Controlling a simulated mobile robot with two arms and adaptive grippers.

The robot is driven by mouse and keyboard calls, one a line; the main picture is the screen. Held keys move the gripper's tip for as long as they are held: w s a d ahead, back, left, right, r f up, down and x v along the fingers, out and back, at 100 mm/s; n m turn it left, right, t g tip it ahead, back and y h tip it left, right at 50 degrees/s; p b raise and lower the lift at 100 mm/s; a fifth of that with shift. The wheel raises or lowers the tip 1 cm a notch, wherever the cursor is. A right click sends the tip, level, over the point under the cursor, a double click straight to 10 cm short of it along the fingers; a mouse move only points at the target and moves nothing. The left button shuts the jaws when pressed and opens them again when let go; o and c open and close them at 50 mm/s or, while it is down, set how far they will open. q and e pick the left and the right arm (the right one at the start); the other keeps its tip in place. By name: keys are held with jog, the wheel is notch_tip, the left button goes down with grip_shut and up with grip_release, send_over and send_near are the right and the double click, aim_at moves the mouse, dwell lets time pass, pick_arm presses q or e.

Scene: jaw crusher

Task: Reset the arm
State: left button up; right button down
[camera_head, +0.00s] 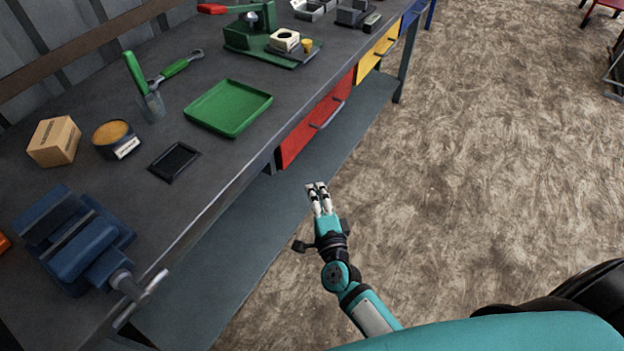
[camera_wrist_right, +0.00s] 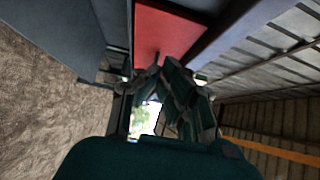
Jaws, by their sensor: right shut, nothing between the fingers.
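My right gripper (camera_head: 317,187) is on the teal arm in the head view. It is shut and empty, in front of the bench's open lower shelf and below the bench top's front edge. It touches nothing that I can see. In the right wrist view the gripper's dark fingers (camera_wrist_right: 160,75) reach up the picture, with a red drawer front (camera_wrist_right: 172,30) beyond them. My left gripper is not in view.
The workbench (camera_head: 225,165) carries a blue vise (camera_head: 85,250), cardboard box (camera_head: 54,141), orange-filled tin (camera_head: 113,138), black tray (camera_head: 174,161), green tray (camera_head: 229,107) and green press (camera_head: 265,40). A red drawer (camera_head: 318,122) faces the floor (camera_head: 480,150). Open floor lies to the right.

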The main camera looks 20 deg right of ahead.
jog(key=shift+s, duration=0.35)
jog(key=s+f+n+g+y+p, duration=0.2)
jog(key=s+f+n+g, duration=0.45)
jog(key=f, duration=0.75)
jog(key=s+f+n+g+y+p, duration=0.1)
jog(key=s+f+n+g+y, duration=0.15)
jog(key=s+f+n, duration=0.7)
jog(key=s+d+f+n+g+h, duration=0.1)
jog(key=s+f, duration=0.3)
jog(key=s, duration=0.5)
jog(key=s+d+f+n+g+h+p, duration=0.1)
jog(key=s+d+f+n+g, duration=0.1)
jog(key=s, duration=0.6)
jog(key=s+d+f+n+g+h+p, duration=0.1)
jog(key=s+d+f+g, duration=0.3)
jog(key=s+f, duration=0.4)
jog(key=shift+s+f+n+g, duration=0.2)
jog(key=shift+s+n+g, duration=0.3)
jog(key=shift+s+n, duration=0.25)
jog(key=shift+d, duration=0.1)
